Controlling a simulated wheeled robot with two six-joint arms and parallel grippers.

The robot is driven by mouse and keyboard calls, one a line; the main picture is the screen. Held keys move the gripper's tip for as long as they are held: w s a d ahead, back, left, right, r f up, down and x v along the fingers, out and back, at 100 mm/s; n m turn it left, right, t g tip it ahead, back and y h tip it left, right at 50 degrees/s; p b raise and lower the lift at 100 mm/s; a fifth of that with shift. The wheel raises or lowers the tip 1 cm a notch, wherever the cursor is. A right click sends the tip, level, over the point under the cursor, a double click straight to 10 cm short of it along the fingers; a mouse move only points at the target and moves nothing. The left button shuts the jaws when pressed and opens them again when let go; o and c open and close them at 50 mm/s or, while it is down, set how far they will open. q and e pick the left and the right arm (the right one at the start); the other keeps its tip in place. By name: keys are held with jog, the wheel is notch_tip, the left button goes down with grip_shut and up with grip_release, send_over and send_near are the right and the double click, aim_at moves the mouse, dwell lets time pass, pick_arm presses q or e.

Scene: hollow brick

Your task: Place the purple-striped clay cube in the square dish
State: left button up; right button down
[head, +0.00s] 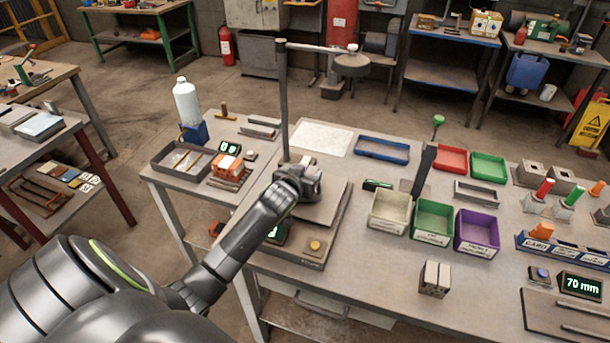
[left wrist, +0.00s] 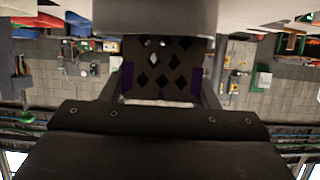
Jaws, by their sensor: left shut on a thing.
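My left gripper (head: 303,184) is over the pale plate (head: 322,211) of a low bench device. It is shut on the purple-striped clay cube (left wrist: 128,77), which shows in the left wrist view as a dark block with diamond-shaped holes and purple at both sides. In the head view the cube is mostly hidden by the gripper. I cannot tell whether the cube touches the plate. I cannot single out the square dish with certainty. My right gripper is not in view.
A thin upright post (head: 283,100) stands close behind my left gripper. To the right are cream (head: 389,224), green (head: 432,233) and purple (head: 476,244) bins. A grey hollow block (head: 434,279) stands near the front edge. The table between the device and this block is clear.

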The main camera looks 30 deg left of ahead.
pick_arm(q)
jog(key=shift+f, duration=0.55)
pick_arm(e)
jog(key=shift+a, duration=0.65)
pick_arm(q)
jog(key=o, duration=0.7)
jog(key=shift+f, duration=0.1)
jog(key=o, duration=0.4)
jog(key=shift+d, duration=0.1)
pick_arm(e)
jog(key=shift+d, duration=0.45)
pick_arm(q)
jog(key=shift+r, duration=0.25)
jog(key=shift+s+d+r, duration=0.1)
jog(key=shift+s, duration=0.5)
jog(key=b+v, duration=0.1)
jog(key=v, duration=0.9)
jog(key=shift+s, duration=0.4)
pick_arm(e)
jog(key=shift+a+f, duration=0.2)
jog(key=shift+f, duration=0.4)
pick_arm(q)
jog(key=shift+d+r, duration=0.1)
